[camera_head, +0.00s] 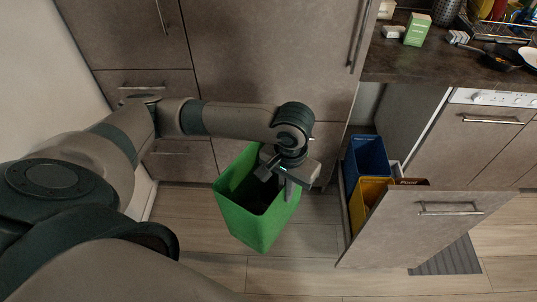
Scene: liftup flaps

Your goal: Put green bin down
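The green bin (248,222) is in the middle of the head view, its open top facing up toward me and its body tilted in the picture. My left arm comes in from the left, and my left gripper (279,181) is at the bin's far right rim, with its fingers apparently closed on the wall there. The gripper hides part of that rim. The inside of the bin is dark, and no contents can be made out. Whether the bin's base touches the floor cannot be told. My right gripper is not in view.
An open pull-out drawer (425,227) at the right holds a blue bin (366,158) and a yellow bin (366,203). Tall cabinets (270,60) stand behind the green bin. The wooden floor (310,275) in front is clear. A counter (440,62) with kitchenware is at upper right.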

